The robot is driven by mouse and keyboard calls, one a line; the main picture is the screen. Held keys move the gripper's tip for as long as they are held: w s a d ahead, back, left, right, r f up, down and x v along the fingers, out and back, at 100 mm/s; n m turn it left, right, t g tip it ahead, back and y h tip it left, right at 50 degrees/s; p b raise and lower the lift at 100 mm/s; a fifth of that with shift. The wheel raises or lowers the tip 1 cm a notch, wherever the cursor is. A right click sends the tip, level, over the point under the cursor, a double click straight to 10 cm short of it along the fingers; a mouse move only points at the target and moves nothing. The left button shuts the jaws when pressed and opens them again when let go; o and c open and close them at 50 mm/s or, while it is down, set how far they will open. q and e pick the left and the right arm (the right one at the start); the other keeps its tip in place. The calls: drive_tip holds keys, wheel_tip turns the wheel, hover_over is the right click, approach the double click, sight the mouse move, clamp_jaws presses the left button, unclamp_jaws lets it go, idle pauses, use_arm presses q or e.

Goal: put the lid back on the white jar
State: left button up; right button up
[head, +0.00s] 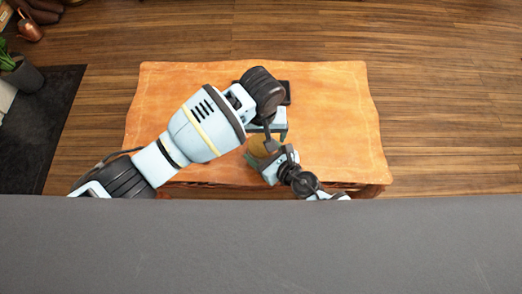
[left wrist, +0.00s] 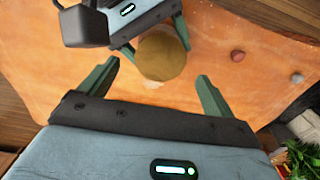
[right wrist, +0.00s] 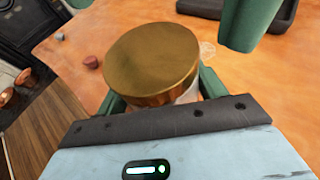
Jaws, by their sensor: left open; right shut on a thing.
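The white jar (right wrist: 187,96) stands between the fingers of my right gripper (right wrist: 160,92), which is shut on it. Most of its body is hidden. The round gold-brown lid (right wrist: 152,60) lies over the jar's top in the right wrist view; I cannot tell whether it is fully seated. The lid also shows in the left wrist view (left wrist: 161,57) and partly in the head view (head: 258,147). My left gripper (left wrist: 158,72) is open and empty. Its fingers are apart above the lid, on either side of it in the left wrist view, not visibly touching it.
The orange wooden table (head: 335,120) is largely clear on its right side. A dark tray (right wrist: 290,14) lies beyond the jar. My two arms are close together over the jar.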

use_arm(q)
drive_tip(key=shift+o, duration=1.1)
wheel_tip(320, 180, up, 12)
use_arm(e)
drive_tip(key=o, duration=1.9)
drive_tip(key=shift+o, duration=0.2)
